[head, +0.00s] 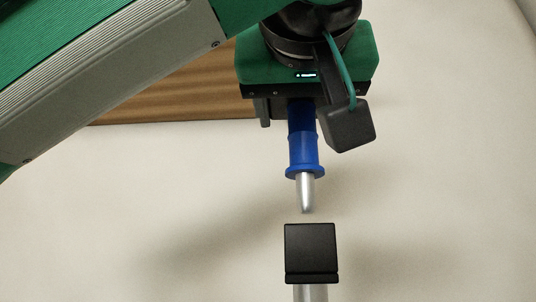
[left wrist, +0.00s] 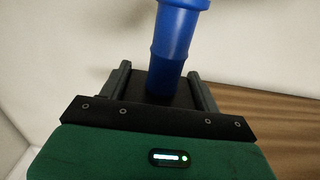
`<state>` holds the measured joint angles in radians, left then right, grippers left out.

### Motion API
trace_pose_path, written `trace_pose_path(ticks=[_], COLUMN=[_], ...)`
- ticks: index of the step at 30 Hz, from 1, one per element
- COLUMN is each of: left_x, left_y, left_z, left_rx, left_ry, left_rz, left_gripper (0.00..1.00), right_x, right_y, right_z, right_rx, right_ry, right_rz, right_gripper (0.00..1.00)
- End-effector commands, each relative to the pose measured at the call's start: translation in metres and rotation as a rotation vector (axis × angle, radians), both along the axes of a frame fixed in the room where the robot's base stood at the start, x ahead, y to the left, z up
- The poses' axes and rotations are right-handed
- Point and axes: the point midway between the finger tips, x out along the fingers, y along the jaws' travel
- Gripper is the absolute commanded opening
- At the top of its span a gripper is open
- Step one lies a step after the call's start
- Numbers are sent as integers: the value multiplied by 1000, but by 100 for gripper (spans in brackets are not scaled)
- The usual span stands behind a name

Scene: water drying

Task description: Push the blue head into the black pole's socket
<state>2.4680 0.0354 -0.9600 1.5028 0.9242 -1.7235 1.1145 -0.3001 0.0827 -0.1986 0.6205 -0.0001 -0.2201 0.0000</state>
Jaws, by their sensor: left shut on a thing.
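My left gripper (head: 290,112) comes in from the top and is shut on the blue head (head: 304,150). The head hangs roughly upright, with a blue collar and a silver metal tip pointing down. The tip is apart from the black block (head: 311,248) below it, which tops a silver post (head: 311,293) cut off by the bottom edge. The tip shows slightly left of the block's middle. The socket opening cannot be made out. In the left wrist view, the blue head (left wrist: 175,45) stands between the two fingers. My right gripper is not in view.
A brown, wood-grained surface (head: 180,90) lies behind my left arm. The pale surface (head: 440,200) around the post looks bare, with soft shadows. I see no obstacle between the metal tip and the black block.

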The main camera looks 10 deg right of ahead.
Motion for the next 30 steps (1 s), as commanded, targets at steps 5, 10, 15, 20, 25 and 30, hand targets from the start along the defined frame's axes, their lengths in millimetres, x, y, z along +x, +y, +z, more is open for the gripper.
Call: trace_pose_path(ticks=[5, 10, 15, 20, 25, 30], left_x=[0, 0, 0, 0, 0, 0], left_y=[0, 0, 0, -1, -1, -1], left_z=[1, 0, 0, -1, 0, 0], left_rx=[0, 0, -1, -1, 0, 0], left_ry=[0, 0, 0, 0, 0, 0], left_rz=[0, 0, -1, -1, -1, -1], left_gripper=[39, 39, 39, 39, 39, 39], right_x=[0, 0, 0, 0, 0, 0], right_y=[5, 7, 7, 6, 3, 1], right_z=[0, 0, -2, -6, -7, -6], right_rx=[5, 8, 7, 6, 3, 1], right_ry=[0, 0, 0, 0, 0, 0], right_rz=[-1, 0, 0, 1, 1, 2], right_gripper=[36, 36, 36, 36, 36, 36])
